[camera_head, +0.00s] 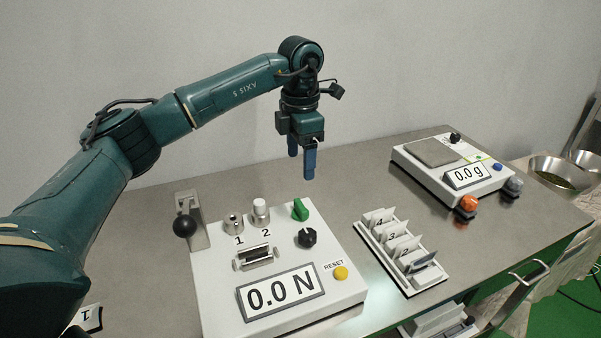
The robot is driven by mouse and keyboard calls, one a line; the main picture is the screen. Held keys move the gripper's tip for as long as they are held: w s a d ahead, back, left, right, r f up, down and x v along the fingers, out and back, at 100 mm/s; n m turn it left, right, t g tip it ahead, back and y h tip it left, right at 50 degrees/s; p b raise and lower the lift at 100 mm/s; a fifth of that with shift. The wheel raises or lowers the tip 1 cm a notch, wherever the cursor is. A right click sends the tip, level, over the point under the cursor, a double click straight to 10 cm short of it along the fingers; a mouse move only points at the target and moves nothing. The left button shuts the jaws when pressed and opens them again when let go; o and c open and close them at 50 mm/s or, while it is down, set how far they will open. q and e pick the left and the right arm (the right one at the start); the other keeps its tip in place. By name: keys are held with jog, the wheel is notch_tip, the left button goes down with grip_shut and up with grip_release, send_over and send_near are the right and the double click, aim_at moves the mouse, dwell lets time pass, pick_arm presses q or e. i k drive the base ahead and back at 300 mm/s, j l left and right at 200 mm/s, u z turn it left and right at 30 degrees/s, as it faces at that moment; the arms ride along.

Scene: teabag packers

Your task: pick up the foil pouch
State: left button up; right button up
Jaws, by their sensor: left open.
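A small flat grey-blue piece (424,262), which looks like the foil pouch, leans in the front slot of a white rack (416,285) right of the picture's middle. White packets (392,239) with number tags stand in the slots behind it. My left gripper (301,167) points down with its two blue fingers apart and nothing between them. It hangs in the air behind the force tester, to the left of the rack and clear of it. My right gripper does not show.
The white force tester (221,303) with knobs and a "0.0 N" display stands front centre. A black-knobbed lever (185,226) rises at its left. A scale (436,152) reading "0.0 g" stands back right, with orange (467,204) and grey knobs beside it. The back middle of the table is clear.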

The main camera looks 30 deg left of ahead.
aim_at(423, 263)
jog(key=k+l, duration=0.65)
jog(key=k, duration=0.25)
